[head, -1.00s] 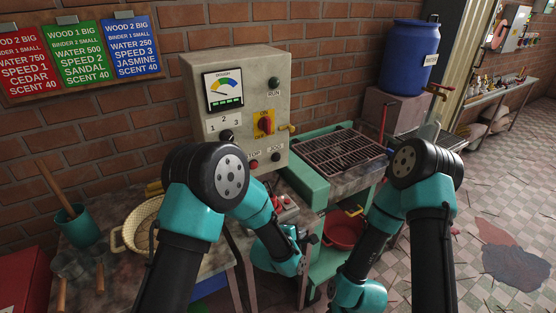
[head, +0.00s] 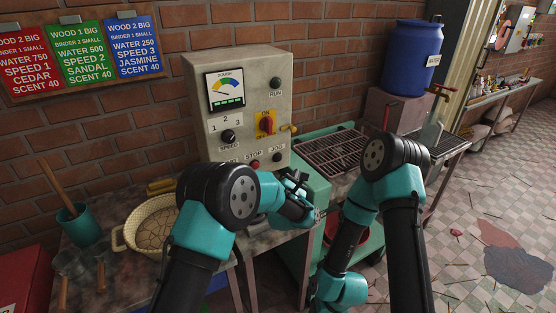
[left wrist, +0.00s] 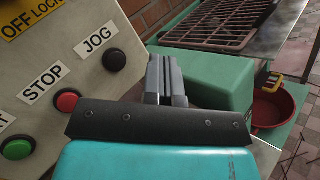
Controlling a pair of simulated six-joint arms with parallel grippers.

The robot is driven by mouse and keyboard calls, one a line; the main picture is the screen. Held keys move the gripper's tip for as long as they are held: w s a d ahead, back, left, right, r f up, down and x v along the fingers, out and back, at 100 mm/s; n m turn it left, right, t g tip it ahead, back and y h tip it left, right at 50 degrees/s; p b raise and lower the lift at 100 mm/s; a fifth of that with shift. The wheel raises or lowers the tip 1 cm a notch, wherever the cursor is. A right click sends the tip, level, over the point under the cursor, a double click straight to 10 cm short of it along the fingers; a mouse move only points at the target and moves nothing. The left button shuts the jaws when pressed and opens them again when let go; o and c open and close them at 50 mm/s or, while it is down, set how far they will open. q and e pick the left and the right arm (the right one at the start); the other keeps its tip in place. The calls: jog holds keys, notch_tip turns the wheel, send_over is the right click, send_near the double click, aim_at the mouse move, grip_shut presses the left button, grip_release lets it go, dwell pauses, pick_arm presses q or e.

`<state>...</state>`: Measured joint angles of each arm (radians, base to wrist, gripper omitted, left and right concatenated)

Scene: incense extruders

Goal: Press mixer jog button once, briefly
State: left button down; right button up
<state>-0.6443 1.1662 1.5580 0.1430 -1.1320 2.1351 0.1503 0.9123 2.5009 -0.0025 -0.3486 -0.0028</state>
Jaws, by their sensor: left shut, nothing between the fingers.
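The control box (head: 238,80) stands on the table against the brick wall. Its black JOG button (head: 277,157) is at the lower right of the panel, beside the red STOP button (head: 255,165). In the left wrist view the JOG button (left wrist: 115,60) shows clearly, with no finger on it. My left gripper (head: 297,178) is shut and empty, just right of and below the JOG button. In the left wrist view its fingers (left wrist: 166,75) are to the right of the button, apart from it. My right gripper is not in view; my right arm reaches down at the right.
A green START button (left wrist: 18,148) is left of STOP. A teal machine with a grated top (head: 335,150) stands right of the box. A red bowl (left wrist: 270,108) is beside it. A woven basket (head: 152,225) stands on the table at left.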

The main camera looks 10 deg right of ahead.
pick_arm(q)
jog(key=shift+w+a, duration=0.4)
jog(key=shift+w, duration=1)
jog(key=shift+w+a, duration=0.45)
jog(key=shift+w, duration=0.9)
jog(key=shift+w+a, duration=0.4)
jog(key=shift+w, duration=1)
jog(key=shift+w, duration=0.15)
jog(key=shift+w+a, duration=0.15)
jog(key=shift+w, duration=0.1)
jog(key=shift+w+a, duration=0.15)
jog(key=shift+w, duration=0.3)
dwell(0.9)
dwell(0.3)
jog(key=shift+s+d, duration=0.3)
jog(key=shift+s, duration=0.6)
jog(key=shift+s+d, duration=0.25)
jog(key=shift+s, duration=0.55)
jog(key=shift+s+d, duration=0.2)
jog(key=shift+s, duration=0.55)
jog(key=shift+s+d, duration=0.25)
jog(key=shift+s, duration=0.55)
